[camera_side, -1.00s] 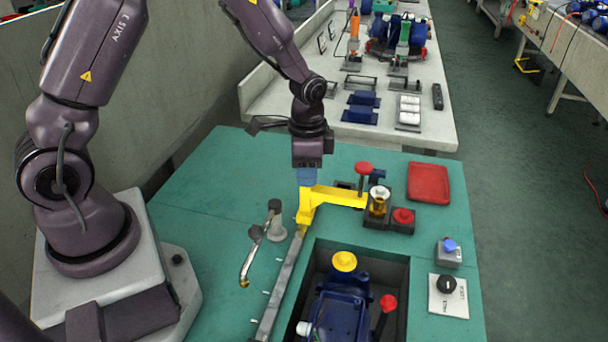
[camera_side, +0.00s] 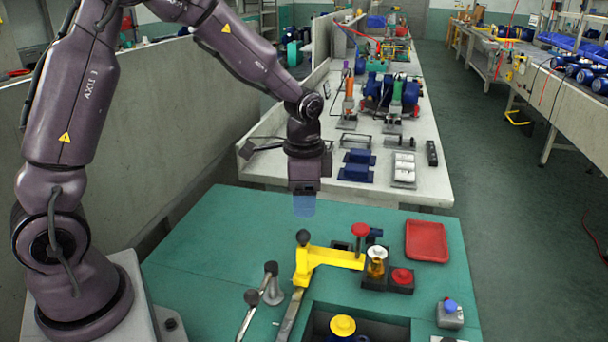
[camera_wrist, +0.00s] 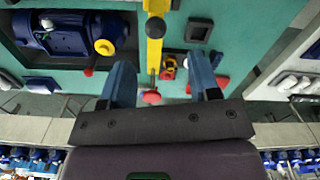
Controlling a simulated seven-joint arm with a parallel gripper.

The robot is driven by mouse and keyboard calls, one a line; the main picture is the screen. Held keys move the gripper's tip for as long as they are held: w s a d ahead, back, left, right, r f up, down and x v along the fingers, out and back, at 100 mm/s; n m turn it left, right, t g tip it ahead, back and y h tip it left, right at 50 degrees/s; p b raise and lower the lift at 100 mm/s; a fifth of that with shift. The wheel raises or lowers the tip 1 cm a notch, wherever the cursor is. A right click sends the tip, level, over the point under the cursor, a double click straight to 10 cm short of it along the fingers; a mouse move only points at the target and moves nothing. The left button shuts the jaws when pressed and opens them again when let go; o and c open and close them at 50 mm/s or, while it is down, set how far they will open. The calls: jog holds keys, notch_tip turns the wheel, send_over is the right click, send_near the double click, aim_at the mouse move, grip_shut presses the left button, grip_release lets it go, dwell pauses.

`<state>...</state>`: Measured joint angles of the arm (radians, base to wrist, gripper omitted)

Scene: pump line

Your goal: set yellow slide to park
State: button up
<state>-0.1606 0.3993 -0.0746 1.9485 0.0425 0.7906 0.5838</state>
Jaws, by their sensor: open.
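The yellow slide (camera_side: 330,257) is an angled yellow arm with a black knob (camera_side: 303,238) on its left end. It sits at the far end of a grey rail (camera_side: 289,318), and its right end reaches the small dark station with the red and white tops. My gripper (camera_side: 304,207) is above the black knob, apart from it, open and empty. In the wrist view the yellow slide (camera_wrist: 154,52) runs between the two blue fingers of my gripper (camera_wrist: 160,62). I can make out no park mark.
A black block with a red cap (camera_side: 402,277) stands right of the slide. A red tray (camera_side: 427,241) lies behind it. A bent lever (camera_side: 262,296) stands left of the rail. A recess with a yellow-capped pump (camera_side: 342,326) is in front. The green table at left is clear.

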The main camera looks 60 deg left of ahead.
notch_tip(320, 180, up, 5)
jog(key=shift+r, duration=0.1)
dwell(0.4)
jog(key=s+d+r+n+t, duration=0.2)
jog(key=s+r, duration=0.3)
jog(key=s, duration=0.4)
jog(key=s+d+r+n+t, duration=0.1)
jog(key=s+r+n+t, duration=0.2)
jog(key=s, duration=0.5)
notch_tip(320, 180, up, 2)
jog(key=shift+s+d+r+n+t, duration=0.3)
jog(key=shift+s+d+n, duration=0.1)
jog(key=shift+n, duration=0.1)
dwell(0.6)
